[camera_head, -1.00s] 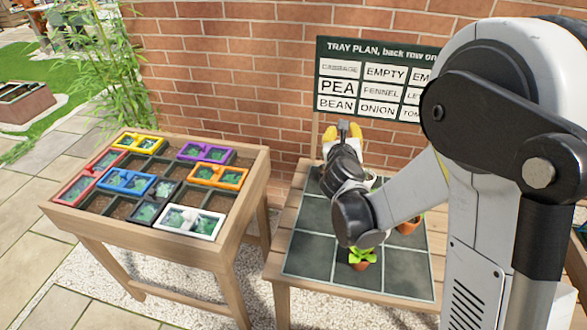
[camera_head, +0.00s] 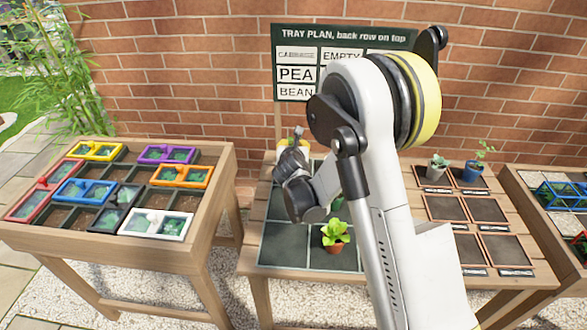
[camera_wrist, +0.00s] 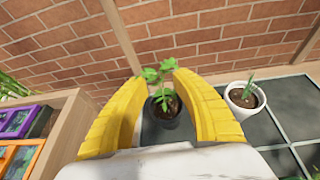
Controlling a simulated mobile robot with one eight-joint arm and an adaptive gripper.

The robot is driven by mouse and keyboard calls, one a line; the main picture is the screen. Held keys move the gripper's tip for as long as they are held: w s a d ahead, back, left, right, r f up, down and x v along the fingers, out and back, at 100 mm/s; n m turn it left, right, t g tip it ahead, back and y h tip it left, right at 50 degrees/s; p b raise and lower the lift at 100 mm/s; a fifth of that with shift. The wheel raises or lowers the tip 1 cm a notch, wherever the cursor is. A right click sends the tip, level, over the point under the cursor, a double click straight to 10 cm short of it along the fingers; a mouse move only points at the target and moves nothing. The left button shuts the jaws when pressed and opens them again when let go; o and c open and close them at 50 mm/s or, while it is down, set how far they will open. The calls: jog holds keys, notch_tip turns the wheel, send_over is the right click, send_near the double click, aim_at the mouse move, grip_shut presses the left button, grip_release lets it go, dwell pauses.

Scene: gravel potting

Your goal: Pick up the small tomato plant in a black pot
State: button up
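A small leafy plant in a black pot, which looks like the tomato plant (camera_wrist: 166,122), stands on a dark tile in the wrist view. My gripper (camera_wrist: 160,80) is open. Its two yellow fingers reach to either side of the plant, with leaves showing between the fingertips. I cannot tell whether the fingers touch the pot. In the head view my gripper (camera_head: 292,150) is over the back left of the tiled table, and I cannot make out the tomato plant there.
A white pot with a plant (camera_wrist: 244,98) stands to the right. A bright green plant in a terracotta pot (camera_head: 334,234) sits on a front tile. A planter table with colored trays (camera_head: 160,225) stands left. A brick wall and sign (camera_head: 340,38) are behind.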

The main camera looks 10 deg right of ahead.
jog(key=shift+x, duration=0.75)
jog(key=shift+r, duration=0.15)
grip_shut()
